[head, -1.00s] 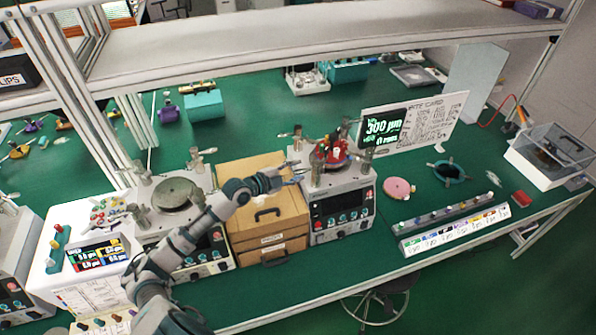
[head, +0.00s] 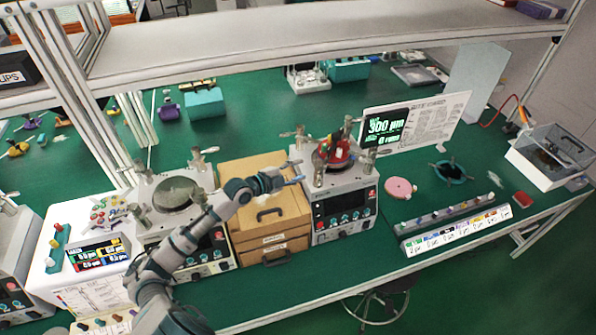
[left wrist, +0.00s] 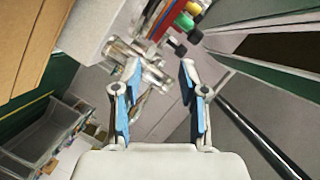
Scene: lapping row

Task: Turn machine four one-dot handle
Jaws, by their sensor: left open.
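A white lapping machine (head: 342,202) with a dark front panel stands right of the wooden drawer box. A red item (head: 331,154) sits on its round plate. Metal cross-shaped handles stand around its top, one at the back left (head: 299,136) and one at the front right (head: 368,160). I cannot read a machine number or handle dots. My left gripper (head: 292,182) is over the box's right edge, beside this machine's left side. In the left wrist view it (left wrist: 157,88) is open with blue pads apart. A shiny metal handle (left wrist: 150,70) shows beyond the fingers; I see no grip on it. My right gripper is out of view.
The wooden drawer box (head: 268,222) is under my left forearm. Another machine (head: 178,195) stands left of it. A pink disc (head: 400,188), a teal ring (head: 450,172) and a labelled strip (head: 455,232) lie to the right. A sign board (head: 415,125) stands behind.

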